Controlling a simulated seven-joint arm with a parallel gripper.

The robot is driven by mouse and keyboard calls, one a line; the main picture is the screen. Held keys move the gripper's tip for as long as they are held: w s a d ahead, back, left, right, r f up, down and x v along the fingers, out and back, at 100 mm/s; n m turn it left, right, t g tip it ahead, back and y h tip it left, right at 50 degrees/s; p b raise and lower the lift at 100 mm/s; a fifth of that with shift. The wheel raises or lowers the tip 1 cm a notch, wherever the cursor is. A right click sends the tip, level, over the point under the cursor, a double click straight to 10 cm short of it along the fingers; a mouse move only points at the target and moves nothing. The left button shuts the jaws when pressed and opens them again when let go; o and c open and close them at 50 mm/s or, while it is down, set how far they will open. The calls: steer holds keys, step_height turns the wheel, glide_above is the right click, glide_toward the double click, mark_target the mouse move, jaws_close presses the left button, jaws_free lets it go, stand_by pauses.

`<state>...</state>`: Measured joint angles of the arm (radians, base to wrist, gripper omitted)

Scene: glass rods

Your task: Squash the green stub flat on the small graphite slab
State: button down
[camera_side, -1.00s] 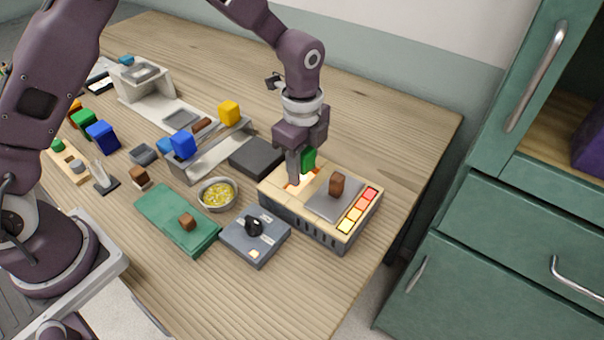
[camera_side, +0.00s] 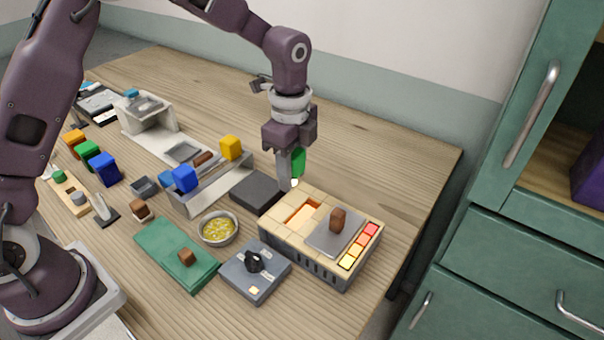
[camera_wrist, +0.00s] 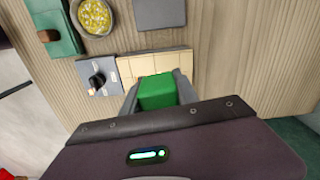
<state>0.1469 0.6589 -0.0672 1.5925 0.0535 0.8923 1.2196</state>
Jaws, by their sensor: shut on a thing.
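My gripper (camera_side: 291,165) is shut on the green stub (camera_side: 299,161), holding it upright in the air near the burner box's back left edge. The stub's lower tip is pale and bright. The stub also shows between both fingers in the wrist view (camera_wrist: 157,92). The graphite slab (camera_side: 257,190), a small dark flat block, lies on the table just left of the burner box, below and left of the stub. It also shows at the top of the wrist view (camera_wrist: 160,12). Nothing lies on it.
The tan burner box (camera_side: 320,262) has a glowing opening, a grey plate with a brown block (camera_side: 338,218), and coloured lights. In front are a knob box (camera_side: 255,272), a yellow-filled bowl (camera_side: 218,229) and a green mat (camera_side: 160,240). A rack with coloured blocks (camera_side: 217,190) stands left.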

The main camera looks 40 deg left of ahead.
mark_target(257, 187)
steer(key=a+f+n, duration=0.1)
steer(key=a, duration=0.2)
steer(key=a+f+n, duration=0.1)
steer(key=a+n, duration=0.1)
steer(key=a, duration=0.2)
steer(key=w+a+f+n, duration=0.1)
steer(key=a+f, duration=0.1)
steer(key=a, duration=0.2)
steer(key=shift+f, duration=0.1)
steer(key=shift+a+f+n, duration=0.25)
steer(key=shift+a+n, duration=0.05)
steer(key=shift+f, duration=1.6)
steer(key=shift+f, duration=0.35)
steer(key=shift+r, duration=0.1)
steer(key=shift+r, duration=2.95)
